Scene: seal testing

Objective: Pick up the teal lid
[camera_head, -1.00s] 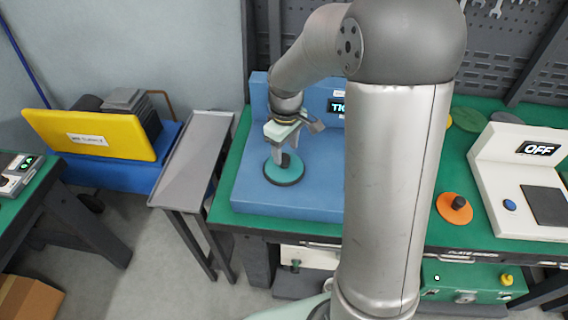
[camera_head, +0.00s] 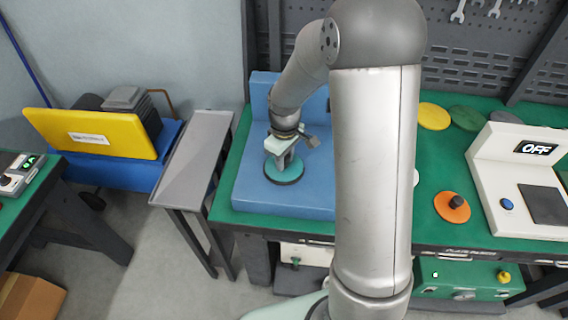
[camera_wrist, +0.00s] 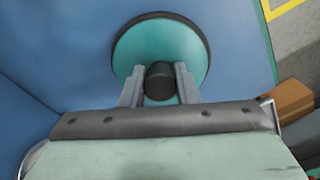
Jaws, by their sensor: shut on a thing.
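The teal lid (camera_head: 284,172) is a round disc with a dark rim, lying on the blue fixture (camera_head: 312,193) on the green workbench. In the wrist view the teal lid (camera_wrist: 192,45) has a dark knob (camera_wrist: 159,80) at its middle. My gripper (camera_head: 284,164) is down over the lid. In the wrist view my gripper (camera_wrist: 160,80) has its two fingers on either side of the knob, shut on it. The lid appears flat on the fixture; I cannot tell of any gap under it. My arm hides part of the fixture in the head view.
An orange lid (camera_head: 452,206) with a dark knob lies on the bench at right, beside a white device (camera_head: 511,165) reading OFF. Yellow (camera_head: 433,116) and green (camera_head: 466,118) discs lie behind. A grey side table (camera_head: 190,165) and yellow panel (camera_head: 88,134) stand at left.

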